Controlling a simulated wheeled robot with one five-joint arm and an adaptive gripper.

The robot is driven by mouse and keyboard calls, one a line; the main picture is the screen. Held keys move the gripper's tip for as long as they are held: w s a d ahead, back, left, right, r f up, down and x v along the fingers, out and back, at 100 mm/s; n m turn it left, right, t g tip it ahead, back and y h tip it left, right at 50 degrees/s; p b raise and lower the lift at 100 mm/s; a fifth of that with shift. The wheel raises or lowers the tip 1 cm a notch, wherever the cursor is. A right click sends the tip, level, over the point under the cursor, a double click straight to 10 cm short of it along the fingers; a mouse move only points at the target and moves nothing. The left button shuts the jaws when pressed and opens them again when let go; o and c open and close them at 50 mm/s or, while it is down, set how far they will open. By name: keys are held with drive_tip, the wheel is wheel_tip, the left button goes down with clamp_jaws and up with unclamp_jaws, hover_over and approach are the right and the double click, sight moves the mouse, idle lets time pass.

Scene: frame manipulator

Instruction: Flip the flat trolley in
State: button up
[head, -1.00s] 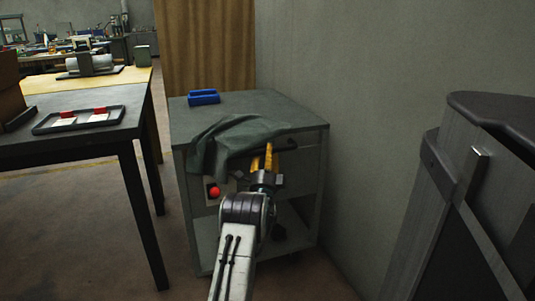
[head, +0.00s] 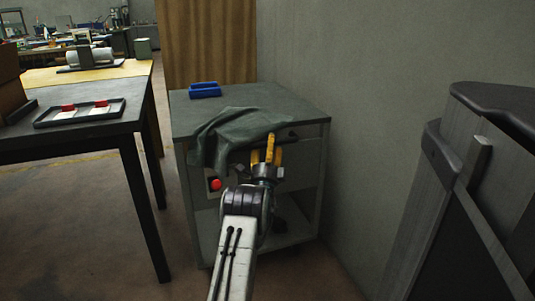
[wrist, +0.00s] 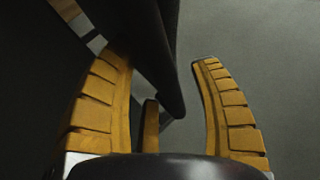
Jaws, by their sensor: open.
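A large grey panel (head: 461,210) with a dark rounded top edge leans at the right of the head view; it may be the flat trolley, but I cannot tell for sure. In the wrist view my gripper (wrist: 160,64) is open. A dark, round-ended bar (wrist: 158,45) shows between the fingers there, apart from the right finger. Whether it touches the left finger is unclear.
A dark-green cloth (head: 238,130) drapes over the cabinet's front edge beside my gripper. A dark table (head: 60,138) stands left. Floor between table and cabinet is clear.

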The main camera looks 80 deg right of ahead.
drive_tip(key=v, duration=1.2)
idle(0.3)
